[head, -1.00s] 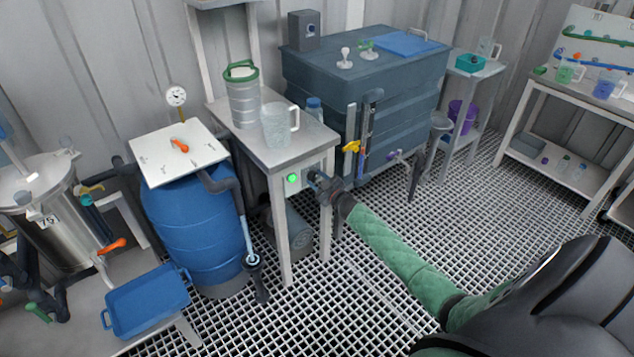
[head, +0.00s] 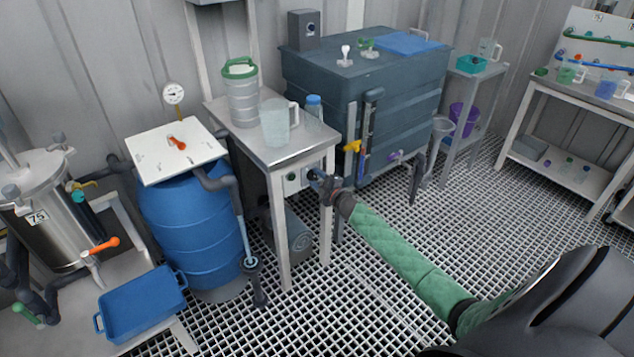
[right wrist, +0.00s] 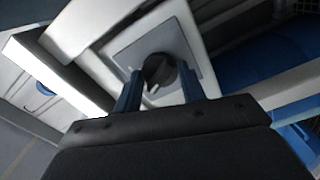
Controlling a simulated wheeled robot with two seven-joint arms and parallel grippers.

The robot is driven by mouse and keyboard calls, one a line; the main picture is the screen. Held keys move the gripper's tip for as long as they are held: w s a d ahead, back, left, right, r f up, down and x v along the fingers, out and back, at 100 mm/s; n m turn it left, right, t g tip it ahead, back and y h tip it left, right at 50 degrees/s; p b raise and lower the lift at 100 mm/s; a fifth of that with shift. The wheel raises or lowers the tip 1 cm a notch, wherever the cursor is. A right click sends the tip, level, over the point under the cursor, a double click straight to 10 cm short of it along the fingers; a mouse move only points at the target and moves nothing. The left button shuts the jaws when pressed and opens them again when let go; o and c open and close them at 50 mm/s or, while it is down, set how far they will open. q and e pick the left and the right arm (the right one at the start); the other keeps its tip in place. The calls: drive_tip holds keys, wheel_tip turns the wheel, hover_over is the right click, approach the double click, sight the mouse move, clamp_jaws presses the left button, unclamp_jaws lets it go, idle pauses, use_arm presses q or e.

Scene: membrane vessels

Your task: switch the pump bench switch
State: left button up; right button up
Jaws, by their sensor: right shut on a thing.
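The pump bench (head: 285,152) is a steel-topped table in the middle of the head view. Its switch is a black rotary knob (right wrist: 157,70) on a grey plate (right wrist: 180,40), seen in the right wrist view. My right gripper (right wrist: 160,88) has its two blue-grey fingers on either side of the knob and is shut on it. In the head view my right gripper (head: 322,182) is at the bench's front panel and largely hides the switch. The lamp (head: 291,177) beside it on the panel looks unlit. My left gripper is not in view.
A blue barrel (head: 192,235) with a white lid stands left of the bench. A jug (head: 274,124) and a green-handled canister (head: 241,95) stand on the bench top. A large grey tank (head: 395,95) is behind right. The grating floor (head: 480,225) is mostly clear at right.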

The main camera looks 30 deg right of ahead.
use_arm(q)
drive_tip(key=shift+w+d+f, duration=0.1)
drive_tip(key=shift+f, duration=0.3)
use_arm(e)
drive_tip(key=shift+f+n, duration=0.1)
drive_tip(key=shift+n, duration=0.2)
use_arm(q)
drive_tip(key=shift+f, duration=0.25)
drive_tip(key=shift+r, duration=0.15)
use_arm(e)
drive_tip(key=o, duration=1)
drive_tip(key=shift+c, duration=0.2)
drive_tip(key=shift+s, duration=0.15)
drive_tip(key=shift+s, duration=0.3)
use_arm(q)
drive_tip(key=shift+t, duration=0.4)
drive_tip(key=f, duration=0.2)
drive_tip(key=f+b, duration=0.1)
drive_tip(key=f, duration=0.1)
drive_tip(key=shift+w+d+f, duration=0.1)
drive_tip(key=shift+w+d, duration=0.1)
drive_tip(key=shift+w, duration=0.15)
use_arm(e)
drive_tip(key=s, duration=0.7)
drive_tip(key=shift+d, duration=0.3)
